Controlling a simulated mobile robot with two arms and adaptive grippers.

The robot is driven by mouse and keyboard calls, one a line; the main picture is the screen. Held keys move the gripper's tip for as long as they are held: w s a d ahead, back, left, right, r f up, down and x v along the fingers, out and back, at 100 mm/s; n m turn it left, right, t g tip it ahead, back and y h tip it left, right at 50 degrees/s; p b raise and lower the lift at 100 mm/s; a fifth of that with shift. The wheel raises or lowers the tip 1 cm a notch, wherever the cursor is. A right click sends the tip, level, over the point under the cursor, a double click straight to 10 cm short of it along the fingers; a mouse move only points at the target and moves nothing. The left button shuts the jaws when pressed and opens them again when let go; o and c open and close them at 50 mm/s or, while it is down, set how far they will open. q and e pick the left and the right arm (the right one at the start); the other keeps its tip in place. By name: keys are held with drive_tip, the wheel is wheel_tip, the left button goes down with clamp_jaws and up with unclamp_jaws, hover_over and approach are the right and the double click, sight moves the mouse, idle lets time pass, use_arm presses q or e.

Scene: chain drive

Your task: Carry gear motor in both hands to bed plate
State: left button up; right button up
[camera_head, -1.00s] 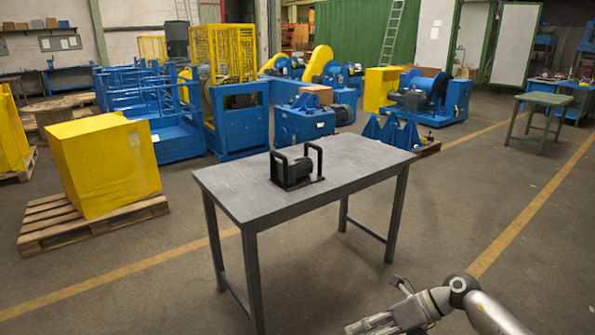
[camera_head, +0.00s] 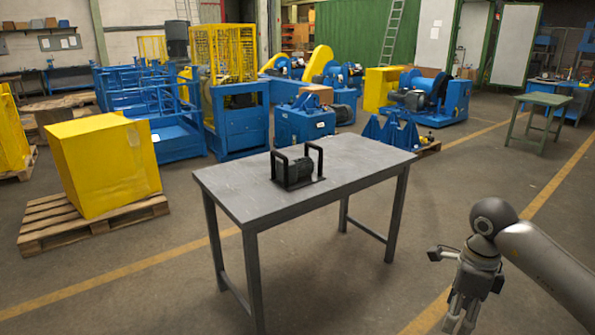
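The gear motor (camera_head: 297,172) is a dark, ribbed unit on a flat black base with an upright black loop handle at each end. It sits upright on the grey table (camera_head: 232,198), near the middle of its top. My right gripper (camera_head: 460,322) hangs at the lower right, pointing down, well apart from the table and the motor. Its fingers appear spread with a gap between them and hold nothing. My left gripper is not in view. I cannot tell which thing is the bed plate.
A yellow box (camera_head: 105,165) stands on a wooden pallet (camera_head: 75,232) at the left. Blue machines, including a caged one (camera_head: 238,125), fill the floor behind the table. A green table (camera_head: 541,99) stands far right. The floor right of the grey table is clear.

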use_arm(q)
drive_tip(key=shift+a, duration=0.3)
